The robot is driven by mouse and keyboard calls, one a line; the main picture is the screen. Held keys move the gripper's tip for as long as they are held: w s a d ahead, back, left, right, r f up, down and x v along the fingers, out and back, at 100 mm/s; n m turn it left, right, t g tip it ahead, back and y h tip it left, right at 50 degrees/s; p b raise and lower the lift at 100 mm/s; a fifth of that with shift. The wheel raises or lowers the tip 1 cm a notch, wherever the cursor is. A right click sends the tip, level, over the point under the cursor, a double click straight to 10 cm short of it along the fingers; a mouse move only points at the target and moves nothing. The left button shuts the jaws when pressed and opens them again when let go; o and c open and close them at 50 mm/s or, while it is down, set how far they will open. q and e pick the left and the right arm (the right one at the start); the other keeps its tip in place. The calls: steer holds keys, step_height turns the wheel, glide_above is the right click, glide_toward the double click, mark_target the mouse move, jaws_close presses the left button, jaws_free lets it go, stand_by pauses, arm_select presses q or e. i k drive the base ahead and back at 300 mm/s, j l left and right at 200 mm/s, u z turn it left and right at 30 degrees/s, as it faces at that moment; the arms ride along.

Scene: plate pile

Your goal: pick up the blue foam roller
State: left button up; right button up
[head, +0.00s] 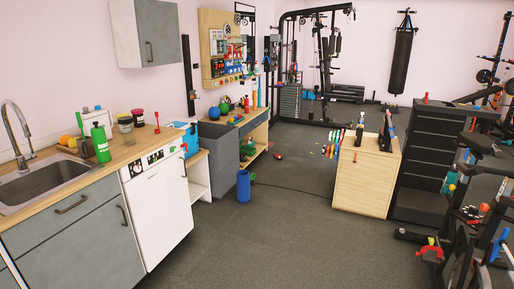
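A blue cylinder that looks like the foam roller (243,187) stands upright on the dark floor, near the middle of the head view. It is just right of the grey bin-like unit at the end of the counter and appears unobstructed. Neither of my grippers shows in this view.
A counter (126,158) with a sink (48,184) runs along the left. A wooden cabinet (362,184) and a black drawer unit (428,165) stand right, with exercise bikes at the right edge. The floor (255,245) in front is clear. A thin cable lies behind the roller.

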mark_target(244, 187)
steer(key=i, duration=0.8)
steer(key=i+u, duration=0.1)
steer(key=i, duration=0.75)
steer(key=i+l, duration=0.1)
steer(key=i, duration=0.7)
steer(key=i+l+u, duration=0.1)
steer(key=i, duration=0.75)
steer(key=i+l, duration=0.15)
steer(key=i, duration=0.65)
